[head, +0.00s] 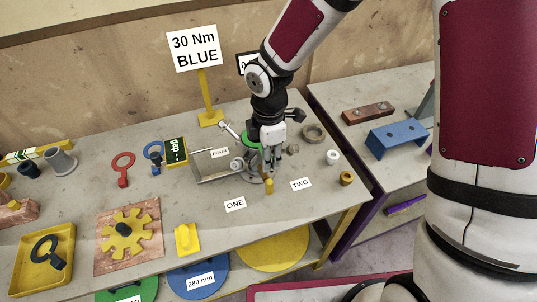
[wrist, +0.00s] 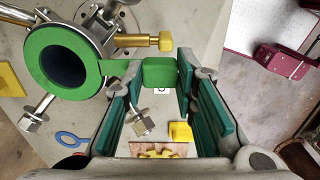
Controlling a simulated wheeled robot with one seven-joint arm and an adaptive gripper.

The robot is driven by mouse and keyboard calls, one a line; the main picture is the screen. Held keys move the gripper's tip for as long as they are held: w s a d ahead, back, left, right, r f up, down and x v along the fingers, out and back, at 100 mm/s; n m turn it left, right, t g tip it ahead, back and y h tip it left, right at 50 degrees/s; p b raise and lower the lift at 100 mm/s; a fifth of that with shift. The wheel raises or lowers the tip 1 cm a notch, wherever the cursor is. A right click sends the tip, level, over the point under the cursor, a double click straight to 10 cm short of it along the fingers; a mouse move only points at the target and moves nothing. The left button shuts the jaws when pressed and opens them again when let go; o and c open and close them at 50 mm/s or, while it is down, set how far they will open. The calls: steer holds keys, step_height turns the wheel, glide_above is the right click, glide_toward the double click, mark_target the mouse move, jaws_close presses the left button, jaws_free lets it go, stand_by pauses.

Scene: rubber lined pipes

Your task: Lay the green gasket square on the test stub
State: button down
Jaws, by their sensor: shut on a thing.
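The green gasket (wrist: 88,42) is a flat ring with a tab ending in a green block (wrist: 160,74). My gripper (wrist: 160,82) is shut on that block in the wrist view. The ring lies over the mouth of the grey test stub (wrist: 112,42), with a dark bore showing through it. A little grey rim shows past the ring at the right, and whether the ring touches the stub face cannot be told. In the head view the gasket (head: 250,136) shows as a green patch left of my gripper (head: 270,158), which hides much of the stub.
Swing bolts with nuts (wrist: 32,120) and a yellow-tipped brass rod (wrist: 145,41) stick out around the stub. The front of the bench near the ONE card (head: 235,204) is clear.

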steer(key=c, duration=1.2)
jaws_free()
steer(key=shift+r+p, duration=1.5)
steer(key=shift+r, duration=2)
